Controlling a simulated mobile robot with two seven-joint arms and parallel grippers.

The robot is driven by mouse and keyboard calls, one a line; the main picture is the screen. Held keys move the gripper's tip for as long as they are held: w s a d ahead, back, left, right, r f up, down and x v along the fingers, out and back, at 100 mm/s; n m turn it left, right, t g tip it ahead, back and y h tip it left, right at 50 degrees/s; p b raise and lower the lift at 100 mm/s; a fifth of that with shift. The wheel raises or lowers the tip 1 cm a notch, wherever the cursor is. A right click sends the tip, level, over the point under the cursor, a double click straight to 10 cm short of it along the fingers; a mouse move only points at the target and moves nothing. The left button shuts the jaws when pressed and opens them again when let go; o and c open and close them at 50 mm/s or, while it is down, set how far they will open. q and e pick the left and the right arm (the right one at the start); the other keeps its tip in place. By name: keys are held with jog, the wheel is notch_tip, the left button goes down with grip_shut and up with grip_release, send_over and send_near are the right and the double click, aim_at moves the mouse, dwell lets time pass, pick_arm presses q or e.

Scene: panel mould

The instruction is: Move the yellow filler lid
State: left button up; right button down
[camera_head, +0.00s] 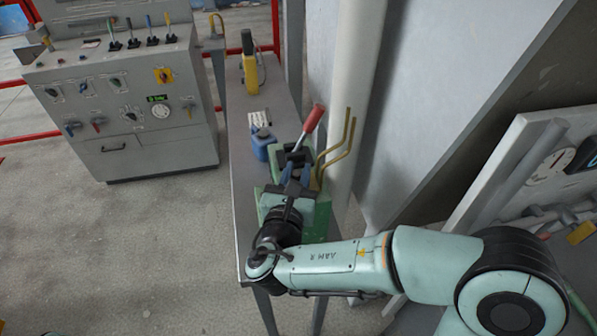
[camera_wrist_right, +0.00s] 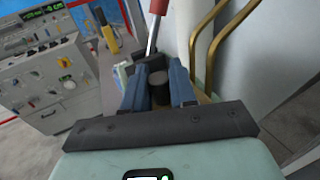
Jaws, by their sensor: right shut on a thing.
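My right gripper (camera_head: 298,177) is over the green unit (camera_head: 322,215) on the bench. In the right wrist view its two blue fingers (camera_wrist_right: 160,92) stand on either side of a short dark round piece (camera_wrist_right: 159,84), and the gripper is shut on it. No yellow lid shows clearly between the fingers. A yellow upright object with a dark top (camera_head: 250,72) stands far back on the bench, and it also shows in the wrist view (camera_wrist_right: 110,40). I cannot tell whether it is the filler lid. My left gripper is not in view.
A red-handled lever (camera_head: 313,119) and bent brass-coloured rods (camera_head: 345,140) rise close to my right gripper. A blue container (camera_head: 262,146) stands behind it on the narrow bench (camera_head: 243,195). A grey control cabinet (camera_head: 125,100) is at left. Open floor lies before it.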

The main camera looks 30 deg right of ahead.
dwell(0.4)
jog(key=c, duration=1)
grip_release()
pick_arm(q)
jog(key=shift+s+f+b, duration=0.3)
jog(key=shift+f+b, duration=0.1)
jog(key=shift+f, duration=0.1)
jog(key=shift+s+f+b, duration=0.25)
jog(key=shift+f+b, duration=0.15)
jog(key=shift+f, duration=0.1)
pick_arm(e)
jog(key=v, duration=1.3)
jog(key=shift+s+a, duration=0.15)
jog(key=shift+a, duration=0.05)
jog(key=shift+f, duration=0.1)
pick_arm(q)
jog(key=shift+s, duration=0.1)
